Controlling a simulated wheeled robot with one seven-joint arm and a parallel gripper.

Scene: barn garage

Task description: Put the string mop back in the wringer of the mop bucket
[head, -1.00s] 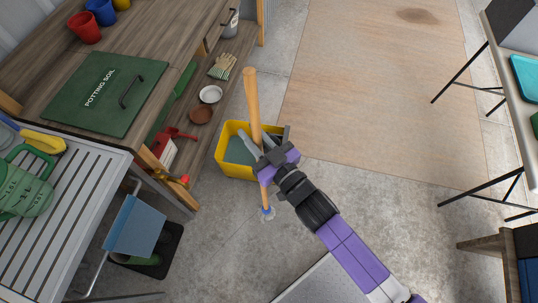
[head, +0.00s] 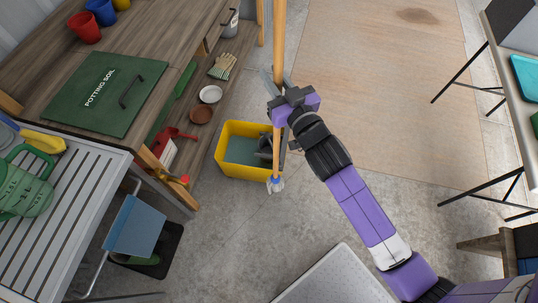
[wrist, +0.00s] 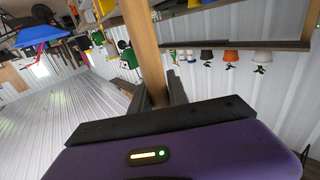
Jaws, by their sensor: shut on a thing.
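The string mop has a long wooden handle (head: 278,45) and a small blue and white head (head: 275,184). My gripper (head: 281,92) is shut on the handle, which stands roughly upright; the handle also fills the middle of the wrist view (wrist: 146,50). The yellow mop bucket (head: 231,164) stands on the floor, with a dark grey wringer (head: 265,148) at its right side. In the head view the mop head shows in front of the bucket's near right edge, overlapping it. I cannot tell its exact height.
A wooden potting bench (head: 45,60) with a lower shelf runs along the left. A slatted grey table (head: 70,215) stands nearer, with a blue dustpan-like thing (head: 134,225) beside it. Bare concrete floor (head: 235,245) lies before the bucket; a plywood sheet (head: 370,90) lies to the right.

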